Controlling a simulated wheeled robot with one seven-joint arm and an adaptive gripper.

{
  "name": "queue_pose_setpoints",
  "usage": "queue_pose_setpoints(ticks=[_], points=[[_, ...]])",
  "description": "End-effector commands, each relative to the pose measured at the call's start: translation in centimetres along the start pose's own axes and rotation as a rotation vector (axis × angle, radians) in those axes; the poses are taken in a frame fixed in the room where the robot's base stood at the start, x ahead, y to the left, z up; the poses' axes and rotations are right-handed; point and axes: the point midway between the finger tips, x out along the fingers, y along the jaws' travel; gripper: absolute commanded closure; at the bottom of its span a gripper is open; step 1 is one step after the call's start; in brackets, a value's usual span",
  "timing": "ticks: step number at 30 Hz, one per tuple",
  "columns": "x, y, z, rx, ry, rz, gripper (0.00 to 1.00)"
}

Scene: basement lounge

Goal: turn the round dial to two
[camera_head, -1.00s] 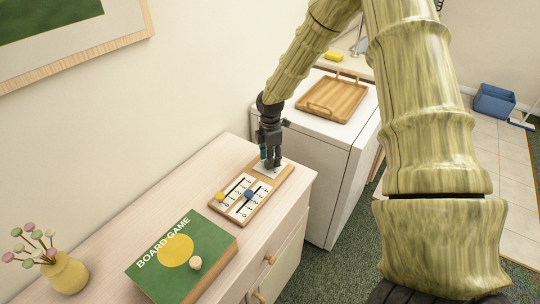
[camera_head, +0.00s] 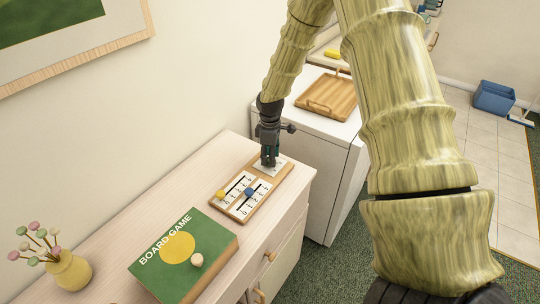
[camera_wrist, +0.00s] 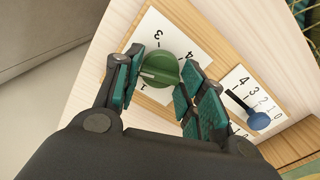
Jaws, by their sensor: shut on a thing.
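The round green dial (camera_wrist: 158,69) sits on a white number plate (camera_wrist: 192,44) on a wooden board. My gripper (camera_wrist: 163,61) is shut on the dial, one finger on each side of it. A pale mark on the dial's face points left in the wrist view, toward the left finger. A 3 shows above the dial and a 1 below it. The 2 is not visible; the left finger covers part of the plate. In the head view my gripper (camera_head: 268,162) reaches down onto the far end of the board (camera_head: 285,179) and hides the dial.
The same board has two sliders, with a yellow knob (camera_head: 221,194) and a blue knob (camera_head: 250,191). A board game box (camera_head: 160,268) and a yellow vase (camera_head: 68,270) stand nearer on the cabinet. A wooden tray (camera_head: 328,97) lies on a white appliance behind.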

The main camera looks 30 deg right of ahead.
Motion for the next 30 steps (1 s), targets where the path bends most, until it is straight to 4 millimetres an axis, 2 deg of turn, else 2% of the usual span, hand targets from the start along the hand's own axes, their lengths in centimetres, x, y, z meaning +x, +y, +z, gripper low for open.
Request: queue_pose_setpoints(ticks=[13, 14, 17, 30], points=[[0.10, -0.07, 0.04, 0.011, -0.001, -0.001, 0.83], [0.10, -0.07, 0.03, 0.011, -0.001, -0.001, 0.58], [0.09, -0.06, 0.04, 0.011, -0.001, -0.001, 0.40], [-0.53, 0.01, -0.01, 0.010, 0.000, 0.000, 0.38]])
